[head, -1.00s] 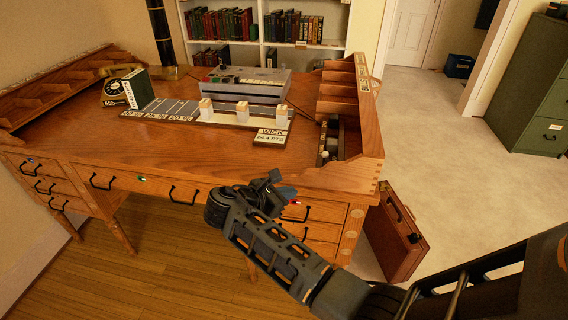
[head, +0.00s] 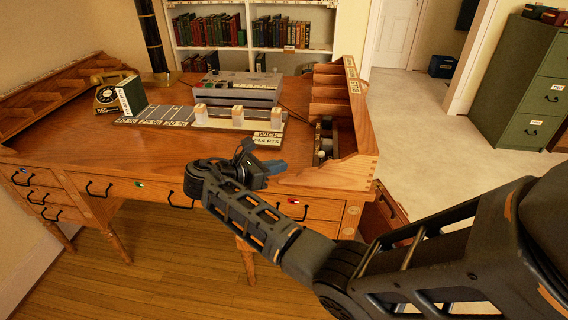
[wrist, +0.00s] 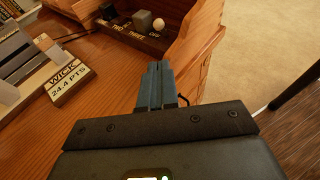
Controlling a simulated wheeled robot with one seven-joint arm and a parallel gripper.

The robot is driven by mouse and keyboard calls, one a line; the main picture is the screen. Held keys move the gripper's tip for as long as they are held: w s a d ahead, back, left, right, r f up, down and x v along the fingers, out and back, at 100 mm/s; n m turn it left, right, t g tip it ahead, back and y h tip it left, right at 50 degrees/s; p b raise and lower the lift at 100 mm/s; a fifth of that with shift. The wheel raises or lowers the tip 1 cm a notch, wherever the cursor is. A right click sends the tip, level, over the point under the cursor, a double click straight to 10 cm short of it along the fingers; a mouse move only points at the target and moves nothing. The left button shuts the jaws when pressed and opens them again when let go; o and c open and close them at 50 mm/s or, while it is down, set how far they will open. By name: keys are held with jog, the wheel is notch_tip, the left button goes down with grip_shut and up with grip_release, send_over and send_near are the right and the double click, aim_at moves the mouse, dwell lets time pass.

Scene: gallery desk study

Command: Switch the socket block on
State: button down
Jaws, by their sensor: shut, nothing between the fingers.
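A dark block (wrist: 122,28) that looks like the socket block sits in the desk's right-hand compartment, labelled "TWO", "THREE" and "OFF" in the wrist view. A grey cube (wrist: 142,20) stands on it, and a pale round knob (wrist: 158,24) sits near "OFF". The block also shows in the head view (head: 325,136), small and partly hidden by the compartment wall. My gripper (head: 280,166) is shut and empty in front of the desk's right part. In the wrist view its blue fingers (wrist: 158,68) point toward the compartment, apart from the block.
The wooden desk (head: 80,155) carries a grey machine (head: 240,88), pale blocks on a strip, a "WICK" card (head: 268,139), a green book (head: 132,95) and a telephone (head: 106,98). The compartment's wooden side wall (head: 350,135) rises beside the block. Open floor lies to the right.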

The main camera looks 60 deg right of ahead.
send_near(323, 158)
jog(key=x, duration=0.2)
jog(key=p+x, duration=0.1)
jog(key=shift+w+d, duration=0.2)
jog(key=shift+d, duration=0.3)
jog(key=shift+s+d+f, duration=0.1)
jog(key=shift+s+d, duration=0.15)
jog(key=shift+d, duration=0.4)
